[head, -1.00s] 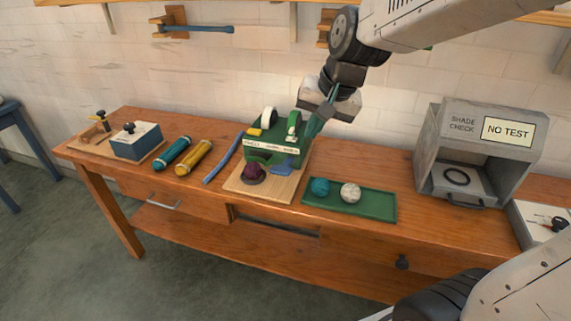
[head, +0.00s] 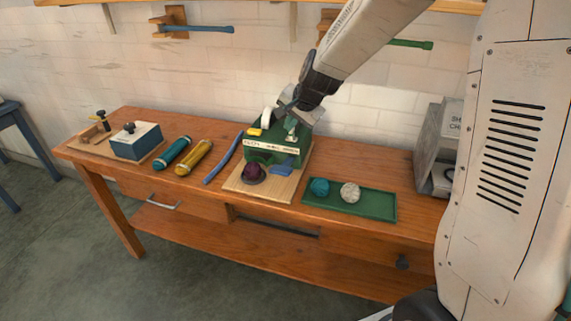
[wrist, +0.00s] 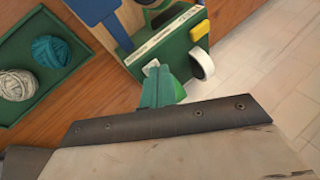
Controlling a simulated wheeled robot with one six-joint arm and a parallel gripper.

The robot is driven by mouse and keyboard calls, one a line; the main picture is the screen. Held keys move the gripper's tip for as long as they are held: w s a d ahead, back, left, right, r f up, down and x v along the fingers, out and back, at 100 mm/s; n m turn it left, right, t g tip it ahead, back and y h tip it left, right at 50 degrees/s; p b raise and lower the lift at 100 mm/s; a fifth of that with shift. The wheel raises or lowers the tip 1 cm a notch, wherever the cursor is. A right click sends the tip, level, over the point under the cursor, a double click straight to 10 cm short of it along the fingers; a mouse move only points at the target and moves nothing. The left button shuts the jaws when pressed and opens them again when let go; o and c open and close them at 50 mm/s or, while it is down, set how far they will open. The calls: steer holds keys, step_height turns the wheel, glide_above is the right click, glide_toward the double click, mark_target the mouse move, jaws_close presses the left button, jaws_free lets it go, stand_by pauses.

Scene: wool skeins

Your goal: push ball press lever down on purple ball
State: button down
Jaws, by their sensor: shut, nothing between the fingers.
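The green ball press (head: 272,149) stands on a pale wooden board (head: 256,188) near the middle of the table. The dark purple ball (head: 253,172) sits at its front left, low in the press. A blue flat part (head: 282,168) projects at the front right. My gripper (head: 291,128) is shut and empty at the top right of the press. In the wrist view my green fingertips (wrist: 160,82) are close to a small white part of the press (wrist: 151,68); I cannot tell if they touch. I cannot make out clearly which part is the lever.
A green tray (head: 375,206) holds a teal ball (head: 319,187) and a whitish ball (head: 350,193) right of the press. A blue strip (head: 222,162) and teal (head: 172,153) and yellow (head: 194,157) skeins lie left.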

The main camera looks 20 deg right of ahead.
mark_target(285, 164)
steer(key=shift+s+a+f, duration=0.25)
steer(key=shift+s+f, duration=0.1)
steer(key=shift+f, duration=0.95)
steer(key=shift+s+a+f, duration=0.25)
steer(key=shift+s+f, duration=0.1)
steer(key=shift+f, duration=1)
steer(key=shift+s+a+f, duration=0.25)
steer(key=shift+s+f, duration=0.1)
steer(key=shift+f, duration=0.95)
steer(key=shift+s+f, duration=0.15)
steer(key=shift+f, duration=0.25)
steer(key=shift+s+a+f, duration=0.15)
steer(key=shift+f, duration=0.4)
steer(key=shift+s+a+f, duration=0.15)
steer(key=shift+f, duration=0.4)
steer(key=shift+r, duration=0.1)
steer(key=shift+w+d+r, duration=0.15)
steer(key=shift+w+r, duration=0.1)
steer(key=shift+r, duration=0.5)
steer(key=shift+w+d+r, duration=0.15)
steer(key=shift+w+r, duration=0.05)
steer(key=shift+r, duration=0.5)
